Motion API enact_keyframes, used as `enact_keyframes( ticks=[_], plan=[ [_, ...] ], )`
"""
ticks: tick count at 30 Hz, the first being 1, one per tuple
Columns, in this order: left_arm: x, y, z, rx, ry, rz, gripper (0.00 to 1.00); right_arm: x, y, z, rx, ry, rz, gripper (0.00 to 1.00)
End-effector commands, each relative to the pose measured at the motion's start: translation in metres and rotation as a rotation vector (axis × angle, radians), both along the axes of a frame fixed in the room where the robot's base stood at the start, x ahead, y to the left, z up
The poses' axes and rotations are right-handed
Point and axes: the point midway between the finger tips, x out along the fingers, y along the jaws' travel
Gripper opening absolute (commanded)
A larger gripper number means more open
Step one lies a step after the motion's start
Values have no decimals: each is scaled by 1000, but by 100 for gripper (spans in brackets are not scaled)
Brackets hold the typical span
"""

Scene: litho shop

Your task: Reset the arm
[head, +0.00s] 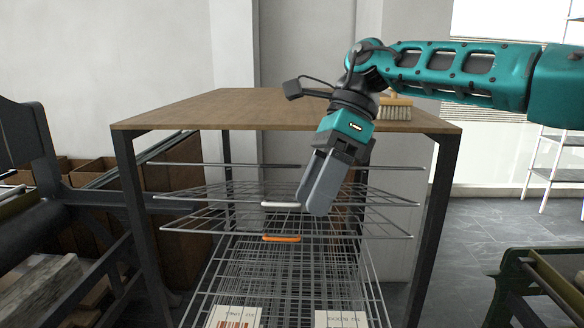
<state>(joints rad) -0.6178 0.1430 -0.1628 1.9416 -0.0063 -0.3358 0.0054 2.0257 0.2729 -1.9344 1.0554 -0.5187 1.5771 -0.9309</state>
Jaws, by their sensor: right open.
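My right arm (450,75) is teal and reaches in from the right, over a wooden-topped table. My right gripper (314,208) hangs down in front of the table's front edge, tilted a little to the left. Its grey fingers are seen nearly side-on, and nothing shows between them. The fingertips are in front of the wire rack (290,188) under the table and hide part of it. My left gripper is not in the view.
The wooden table (220,108) has dark metal legs and carries a brush (395,108). White (281,204) and orange (281,239) handles show on the rack shelves. Boxes (235,317) lie low down. Dark machinery stands left; a green frame (515,285) stands right.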

Motion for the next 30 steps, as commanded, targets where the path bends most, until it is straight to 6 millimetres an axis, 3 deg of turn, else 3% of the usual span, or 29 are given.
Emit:
enact_keyframes(
  ticks=[1, 6, 10, 15, 19, 23, 30],
  plan=[
    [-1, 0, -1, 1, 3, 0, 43, -9, 23, -25, 65, 70, 1, 72],
    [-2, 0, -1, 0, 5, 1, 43, -43, 91, -71, 290, 292, -63, 72],
    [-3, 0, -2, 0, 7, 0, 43, -68, 132, -87, 456, 486, -151, 72],
    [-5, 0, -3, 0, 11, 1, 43, -89, 169, -92, 651, 766, -308, 72],
    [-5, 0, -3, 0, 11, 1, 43, -91, 182, -90, 784, 995, -463, 72],
    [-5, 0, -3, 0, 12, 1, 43, -82, 182, -92, 898, 1233, -638, 72],
    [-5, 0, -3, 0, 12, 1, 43, -48, 147, -124, 1062, 1676, -1021, 72]
  ],
)
